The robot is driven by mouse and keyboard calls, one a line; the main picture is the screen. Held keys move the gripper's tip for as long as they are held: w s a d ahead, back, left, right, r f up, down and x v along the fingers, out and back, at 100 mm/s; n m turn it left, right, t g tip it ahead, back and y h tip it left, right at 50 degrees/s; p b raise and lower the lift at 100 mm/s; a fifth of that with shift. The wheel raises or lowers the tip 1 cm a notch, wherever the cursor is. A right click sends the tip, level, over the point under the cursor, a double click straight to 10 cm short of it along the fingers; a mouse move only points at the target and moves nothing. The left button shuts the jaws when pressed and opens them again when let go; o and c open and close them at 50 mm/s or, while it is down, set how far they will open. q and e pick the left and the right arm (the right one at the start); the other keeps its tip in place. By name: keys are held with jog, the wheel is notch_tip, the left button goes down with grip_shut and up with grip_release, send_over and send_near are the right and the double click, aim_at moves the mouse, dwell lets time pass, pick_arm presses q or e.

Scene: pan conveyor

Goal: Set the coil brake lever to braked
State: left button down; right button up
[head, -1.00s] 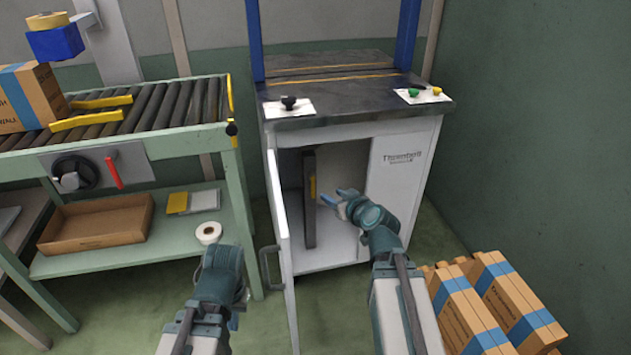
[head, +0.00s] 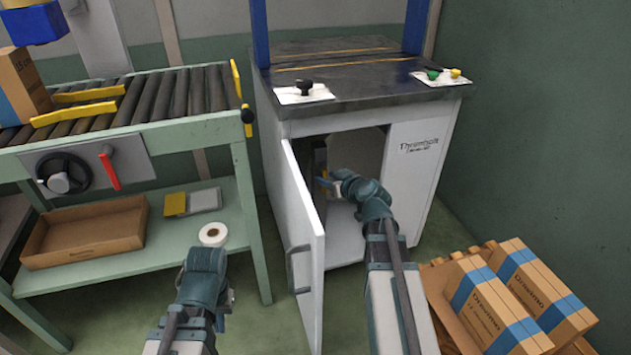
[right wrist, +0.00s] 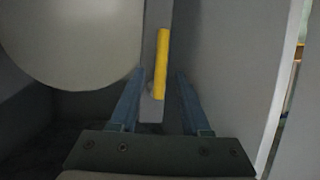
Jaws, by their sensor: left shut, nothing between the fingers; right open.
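The brake lever appears to be the yellow handle (right wrist: 161,62) on a grey upright bar inside the white cabinet. In the right wrist view it stands nearly upright, with a pale round disc (right wrist: 70,40) to its left. In the head view a bit of yellow (head: 323,185) shows beside my right fingertips. My right gripper (right wrist: 160,76) is open, reaching through the cabinet doorway, its fingers on either side of the handle's line. I cannot tell whether they touch it. My left gripper (head: 222,322) is shut and empty, low in front of the green bench. No position marking is readable.
The cabinet door (head: 302,250) stands partly open, left of my right arm. Cartons on a pallet (head: 520,300) stand at the right. The conveyor bench (head: 130,255) holds a cardboard tray (head: 85,240) and tape roll (head: 213,234). Clear floor is narrow.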

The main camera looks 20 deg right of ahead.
jog(key=shift+w+f, duration=0.1)
jog(key=shift+w, duration=0.15)
grip_shut()
dwell(1.3)
